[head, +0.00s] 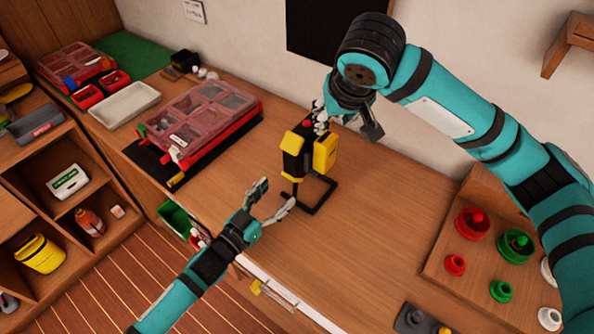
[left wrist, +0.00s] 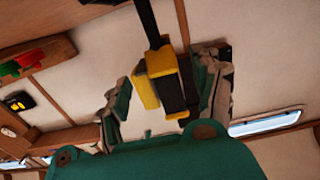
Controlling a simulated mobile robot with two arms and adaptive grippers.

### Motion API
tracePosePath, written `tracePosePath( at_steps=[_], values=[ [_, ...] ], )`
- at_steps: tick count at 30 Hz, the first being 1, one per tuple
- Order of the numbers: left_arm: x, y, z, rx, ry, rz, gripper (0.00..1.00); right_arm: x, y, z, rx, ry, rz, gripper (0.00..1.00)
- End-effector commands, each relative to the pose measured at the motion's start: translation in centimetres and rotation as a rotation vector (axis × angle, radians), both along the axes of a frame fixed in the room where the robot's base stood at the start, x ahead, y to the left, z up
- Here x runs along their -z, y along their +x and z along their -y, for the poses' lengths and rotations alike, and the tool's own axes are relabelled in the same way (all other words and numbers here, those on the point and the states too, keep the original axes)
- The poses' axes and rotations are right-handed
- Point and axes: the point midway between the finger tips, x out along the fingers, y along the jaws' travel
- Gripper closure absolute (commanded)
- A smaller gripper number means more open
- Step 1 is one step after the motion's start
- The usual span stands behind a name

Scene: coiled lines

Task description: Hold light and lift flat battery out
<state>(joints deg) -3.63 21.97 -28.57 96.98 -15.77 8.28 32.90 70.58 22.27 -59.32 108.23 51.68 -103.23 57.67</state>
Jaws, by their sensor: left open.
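A yellow and black work light (head: 325,154) stands on the bench on a black frame foot (head: 318,198). A black and yellow block (head: 294,152) sits on its left side; I cannot tell for certain whether it is the battery. My left gripper (head: 276,196) is open and empty, low in front of the light and left of its foot. In the left wrist view the light (left wrist: 163,78) appears between the spread fingers, apparently beyond them. My right gripper (head: 343,118) hangs just behind the top of the light; its fingers are partly hidden, and contact is unclear.
A red organiser case (head: 195,115) lies on a black mat to the left. A white tray (head: 125,104) and a smaller red case (head: 75,65) are farther back. A board with red and green spools (head: 473,223) stands at right. Bare bench lies right of the light.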

Motion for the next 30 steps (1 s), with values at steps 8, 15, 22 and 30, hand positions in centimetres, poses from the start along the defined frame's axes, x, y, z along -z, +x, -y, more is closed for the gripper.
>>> tracePosePath(
  at_steps=[8,15,22,30],
  values=[
    [-0.1,4.8,3.2,0.000,-0.001,0.002,0.35,0.0,0.0,0.0,0.000,0.000,0.000,0.62],
    [0.0,7.9,5.2,-0.001,-0.001,-0.001,0.35,0.0,0.0,0.0,0.000,0.000,0.000,0.62],
    [0.0,9.1,6.0,0.000,-0.001,-0.002,0.35,0.0,0.0,0.0,0.000,0.000,0.000,0.62],
    [0.0,9.1,6.1,0.000,0.000,-0.001,0.35,0.0,0.0,0.0,0.000,0.000,0.000,0.62]
  ],
)
